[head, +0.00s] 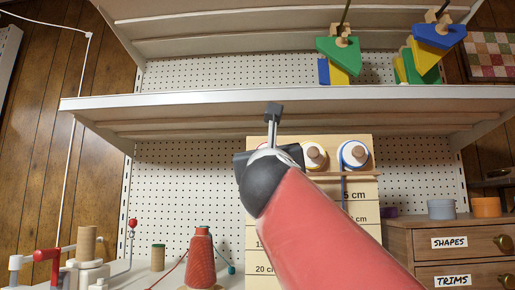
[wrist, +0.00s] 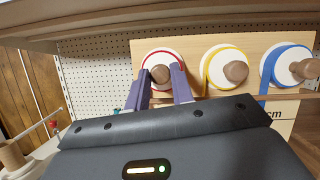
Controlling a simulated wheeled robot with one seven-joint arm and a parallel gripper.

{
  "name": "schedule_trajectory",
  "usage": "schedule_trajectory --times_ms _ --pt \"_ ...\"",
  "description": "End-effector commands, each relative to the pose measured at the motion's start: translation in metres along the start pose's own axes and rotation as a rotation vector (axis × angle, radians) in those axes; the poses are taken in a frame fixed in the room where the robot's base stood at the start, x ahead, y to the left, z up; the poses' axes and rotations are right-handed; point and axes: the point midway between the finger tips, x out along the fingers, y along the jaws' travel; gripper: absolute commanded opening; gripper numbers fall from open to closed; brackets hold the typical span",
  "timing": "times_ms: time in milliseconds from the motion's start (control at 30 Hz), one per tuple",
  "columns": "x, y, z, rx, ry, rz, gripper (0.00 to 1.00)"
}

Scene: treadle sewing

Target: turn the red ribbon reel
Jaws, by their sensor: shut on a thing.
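The red ribbon reel (wrist: 152,58) is a white disc with a red rim and a brown wooden knob (wrist: 160,74), at the left of three reels on an upright wooden board (wrist: 200,42). My gripper (wrist: 164,80) has its two purple fingers on either side of this knob and is shut on it. In the head view my arm and gripper cover nearly all of the red reel; only a bit of red edge shows. The yellow reel (head: 314,155) and the blue reel (head: 354,155) sit to its right, each with its own knob.
A shelf edge (head: 300,101) runs just above the board. A drawer cabinet (head: 450,242) stands at right with round tins on top. Coloured wooden shapes (head: 338,55) are on the upper shelf.

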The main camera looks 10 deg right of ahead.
Motion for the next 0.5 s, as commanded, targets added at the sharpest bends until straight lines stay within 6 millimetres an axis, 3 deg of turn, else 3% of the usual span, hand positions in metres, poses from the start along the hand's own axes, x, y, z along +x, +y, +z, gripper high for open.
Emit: schedule_trajectory --times_ms 500 --pt "0.0002 -0.0002 0.0032 -0.358 -0.003 0.158 0.01"
